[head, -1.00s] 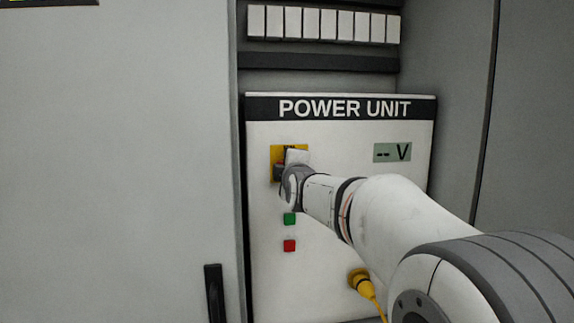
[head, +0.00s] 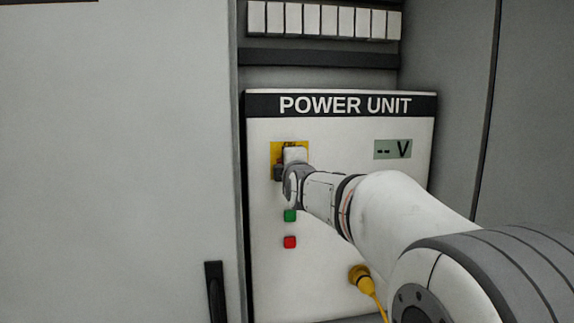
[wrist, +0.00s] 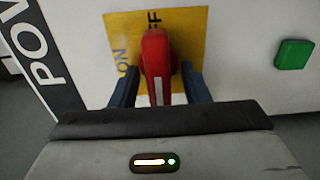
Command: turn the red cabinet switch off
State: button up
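The red switch (wrist: 157,64) stands out from a yellow plate (wrist: 190,28) in the wrist view. Its handle carries a white line and lies along the line of the "FF" lettering at the plate's edge; "ON" shows on the left. The plate also shows in the head view (head: 275,149), where my gripper (head: 285,170) covers most of the switch. In the wrist view, my gripper (wrist: 160,88) has its two dark blue fingers on either side of the red handle. Narrow gaps seem to show between fingers and handle; contact at the tips is unclear.
The white power unit panel (head: 340,215) bears a display (head: 392,149) reading "-- V". A green button (head: 290,216) and a red button (head: 290,242) sit below the switch. A yellow plug (head: 359,275) with a cable is lower right. A cabinet door (head: 120,160) fills the left.

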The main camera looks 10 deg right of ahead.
jog(key=s+b, duration=0.2)
jog(key=s, duration=0.6)
jog(key=shift+w, duration=0.1)
jog(key=s+d+f+m+g, duration=0.1)
jog(key=s+f+m+g, duration=1.4)
jog(key=s+f, duration=1.5)
jog(key=f+m, duration=0.1)
jog(key=m, duration=0.2)
jog(key=shift+s+f, duration=0.15)
jog(key=shift+f, duration=0.25)
